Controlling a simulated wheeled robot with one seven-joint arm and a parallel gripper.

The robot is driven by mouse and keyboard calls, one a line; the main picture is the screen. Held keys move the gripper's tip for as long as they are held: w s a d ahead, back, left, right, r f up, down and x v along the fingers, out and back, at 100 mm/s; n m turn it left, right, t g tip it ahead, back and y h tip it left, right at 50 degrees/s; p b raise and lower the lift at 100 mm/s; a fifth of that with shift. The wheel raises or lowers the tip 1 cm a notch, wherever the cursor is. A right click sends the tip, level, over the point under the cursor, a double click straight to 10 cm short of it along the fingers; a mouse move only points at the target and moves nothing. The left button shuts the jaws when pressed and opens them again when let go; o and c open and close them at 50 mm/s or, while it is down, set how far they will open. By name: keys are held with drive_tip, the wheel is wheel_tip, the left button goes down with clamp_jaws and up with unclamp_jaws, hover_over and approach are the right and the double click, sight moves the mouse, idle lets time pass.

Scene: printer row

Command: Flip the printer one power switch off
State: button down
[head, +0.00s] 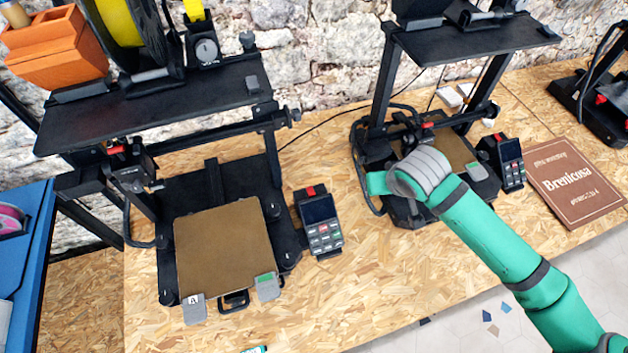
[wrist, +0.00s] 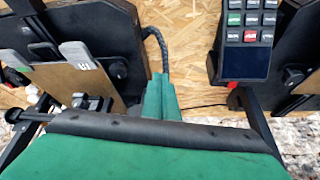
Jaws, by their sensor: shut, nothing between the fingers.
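Two black printers have control boxes with a red switch on top. Which is printer one, I cannot tell. The left printer (head: 222,250) has its box (head: 321,222) at its right, with the red switch (head: 311,192). The middle printer (head: 440,150) has its box (head: 511,160) with another red switch (head: 497,137). My gripper (head: 376,183) is shut and empty, in front of the middle printer's left side, right of the left box and apart from it. In the wrist view my green fingers (wrist: 160,98) are together; a keypad box (wrist: 249,45) with a red switch (wrist: 232,85) lies to their right.
A black cable (head: 361,165) curves beside my gripper. A blue bin (head: 22,250) stands far left. The wooden bench (head: 375,290) is clear in front of my gripper.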

drive_tip(key=w+a+r+n+g, duration=0.1)
drive_tip(key=a+r, duration=0.3)
drive_tip(key=a, duration=0.4)
drive_tip(key=a+r+n+g, duration=0.1)
drive_tip(key=a+r, duration=0.4)
drive_tip(key=a, duration=0.3)
drive_tip(key=shift+w+a+r+n+y, duration=0.15)
drive_tip(key=shift+w+a+n+y, duration=0.15)
drive_tip(key=shift+w, duration=0.1)
hover_over(311, 187)
drive_tip(key=f, duration=1.2)
drive_tip(key=shift+s+d+f, duration=0.15)
drive_tip(key=shift+s+f, duration=0.05)
drive_tip(key=shift+s, duration=0.15)
drive_tip(key=shift+f, duration=0.65)
